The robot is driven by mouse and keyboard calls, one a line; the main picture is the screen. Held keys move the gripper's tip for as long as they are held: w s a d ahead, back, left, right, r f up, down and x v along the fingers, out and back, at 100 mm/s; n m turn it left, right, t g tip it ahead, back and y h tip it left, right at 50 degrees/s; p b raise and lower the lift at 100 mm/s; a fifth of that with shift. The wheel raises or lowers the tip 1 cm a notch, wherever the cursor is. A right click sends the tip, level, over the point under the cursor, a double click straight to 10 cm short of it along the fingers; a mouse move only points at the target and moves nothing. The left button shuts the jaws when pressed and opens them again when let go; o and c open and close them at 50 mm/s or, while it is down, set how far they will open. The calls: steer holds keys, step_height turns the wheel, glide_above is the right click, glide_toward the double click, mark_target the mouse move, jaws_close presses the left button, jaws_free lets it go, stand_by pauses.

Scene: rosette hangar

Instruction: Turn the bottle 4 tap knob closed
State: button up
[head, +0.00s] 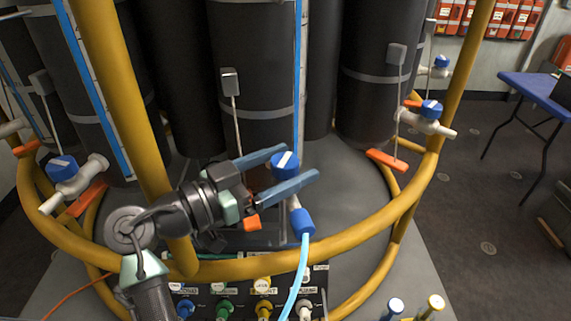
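A blue round tap knob (286,164) with a white bar sits on the centre tap, in front of a dark bottle (250,85). The white bar runs slantwise, upper right to lower left. My gripper (300,163) reaches in from the left, its two blue fingers apart on either side of this knob. The knob nearly fills the gap; I cannot tell whether the fingers press on it. The tap body below is partly hidden by the lower finger. A blue fitting (302,222) and a light blue hose (296,279) hang under it. No bottle number is readable.
Similar blue-knobbed taps stand at the left (62,168) and right (431,109). A yellow ring rail (340,242) and yellow posts (113,70) surround the bottles, close to my arm. A panel with coloured connectors (224,308) is below. A blue table (540,92) stands far right.

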mark_target(286, 160)
step_height(286, 160, up, 10)
stand_by(0.6)
